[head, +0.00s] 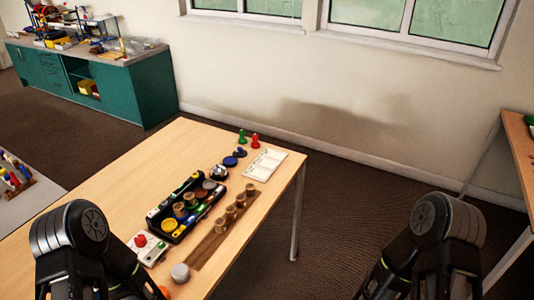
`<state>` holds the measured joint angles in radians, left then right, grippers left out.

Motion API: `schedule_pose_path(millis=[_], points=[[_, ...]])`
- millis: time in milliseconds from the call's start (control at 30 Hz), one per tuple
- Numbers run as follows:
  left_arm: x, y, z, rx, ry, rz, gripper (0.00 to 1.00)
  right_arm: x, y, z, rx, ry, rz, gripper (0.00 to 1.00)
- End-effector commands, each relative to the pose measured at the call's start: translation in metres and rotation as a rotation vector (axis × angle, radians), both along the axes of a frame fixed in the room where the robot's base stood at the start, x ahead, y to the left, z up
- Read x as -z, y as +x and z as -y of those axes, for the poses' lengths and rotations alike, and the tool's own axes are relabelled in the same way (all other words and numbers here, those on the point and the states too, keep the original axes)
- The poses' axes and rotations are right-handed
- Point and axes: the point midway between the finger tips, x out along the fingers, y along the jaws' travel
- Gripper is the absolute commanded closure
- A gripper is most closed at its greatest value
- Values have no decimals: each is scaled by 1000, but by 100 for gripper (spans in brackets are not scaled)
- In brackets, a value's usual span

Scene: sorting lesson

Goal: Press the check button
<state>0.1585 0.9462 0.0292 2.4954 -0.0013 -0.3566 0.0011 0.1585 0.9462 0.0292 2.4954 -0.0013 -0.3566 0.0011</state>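A small white box (152,257) stands on the near left part of the wooden table, with a red round knob (140,240) on top. A grey round knob-like piece (180,272) is just right of it, near the front. I cannot tell from its look which of these is the check button. Parts of my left arm show at the lower left, close to the box, and cover some of the table beside it. Parts of my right arm show at the lower right, off the table. Neither gripper's fingers can be seen.
A black tray (175,236) with several coloured pieces sits behind the box. Several brown cylinders stand on a brown strip (208,249). The table's right edge is free; floor lies beyond.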

Motion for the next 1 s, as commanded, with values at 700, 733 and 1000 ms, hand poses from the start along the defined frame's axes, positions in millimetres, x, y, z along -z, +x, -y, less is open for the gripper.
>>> schedule_pose_path(millis=[700, 733, 1000], points=[[0, 0, 0, 0, 0, 0, 100, 0, 0, 0, 0, 0, 0, 64], [0, 0, 0, 0, 0, 0, 100, 0, 0, 0, 0, 0, 0, 64], [0, 0, 0, 0, 0, 0, 100, 0, 0, 0, 0, 0, 0, 64]])
